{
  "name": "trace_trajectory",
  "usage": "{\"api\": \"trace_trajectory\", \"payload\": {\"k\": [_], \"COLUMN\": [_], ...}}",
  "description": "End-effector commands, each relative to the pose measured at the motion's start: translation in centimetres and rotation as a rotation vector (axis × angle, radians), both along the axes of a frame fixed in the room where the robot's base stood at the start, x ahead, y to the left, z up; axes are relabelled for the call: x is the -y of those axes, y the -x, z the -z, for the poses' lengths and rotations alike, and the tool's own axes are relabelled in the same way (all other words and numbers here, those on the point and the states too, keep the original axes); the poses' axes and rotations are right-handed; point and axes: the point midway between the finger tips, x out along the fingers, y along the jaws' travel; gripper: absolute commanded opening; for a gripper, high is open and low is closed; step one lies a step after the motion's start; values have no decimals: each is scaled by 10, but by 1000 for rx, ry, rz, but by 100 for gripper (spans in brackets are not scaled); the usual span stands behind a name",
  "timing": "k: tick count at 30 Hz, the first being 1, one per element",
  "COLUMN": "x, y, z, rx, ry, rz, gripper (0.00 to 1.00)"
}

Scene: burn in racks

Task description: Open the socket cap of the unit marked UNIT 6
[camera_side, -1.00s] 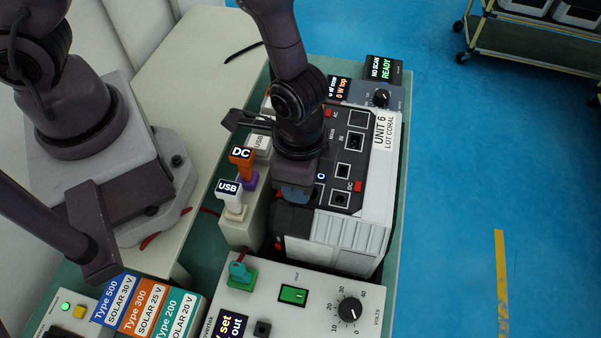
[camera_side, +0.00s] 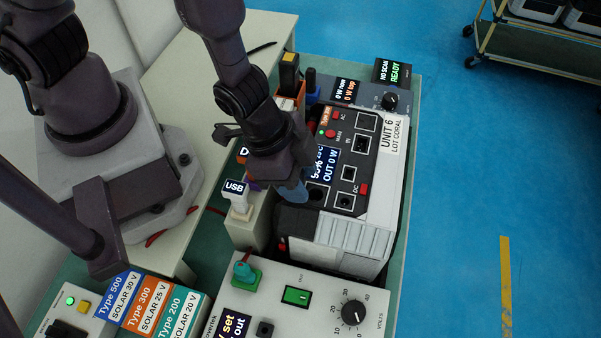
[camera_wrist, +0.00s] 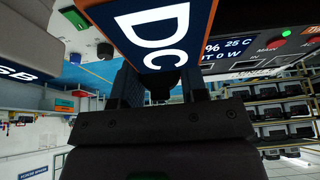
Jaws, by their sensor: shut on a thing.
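The unit marked UNIT 6 (camera_side: 388,150) stands on the green bench with its panel facing up. Its lit display (camera_side: 325,165) and a dark round socket (camera_side: 317,195) show on the panel. My gripper (camera_side: 294,192) is at the left edge of this panel, left of the round socket. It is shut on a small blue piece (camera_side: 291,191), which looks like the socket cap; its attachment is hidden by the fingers. In the wrist view my gripper (camera_wrist: 165,88) has a dark thing between its fingers, and a big DC label (camera_wrist: 155,30) blocks the view of its tips.
The white USB plug (camera_side: 236,195) and the mostly hidden DC plug (camera_side: 243,154) stand in a holder close left of my gripper. A power supply with a VOLTS knob (camera_side: 354,312) is in front. Type cards (camera_side: 150,305) stand at front left.

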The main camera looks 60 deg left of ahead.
Motion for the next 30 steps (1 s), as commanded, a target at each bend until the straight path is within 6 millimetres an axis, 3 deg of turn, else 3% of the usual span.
{"api": "trace_trajectory", "payload": {"k": [5,6,9,20,30], "x": [0,0,0,1,4], "y": [1,1,1,-1,-5], "z": [0,0,0,0,1], "rx": [-3,-3,-2,-11,-122], "ry": [-2,-1,-1,-6,-117], "rz": [1,0,0,-1,-5], "gripper": [16,44,65,65,65]}}
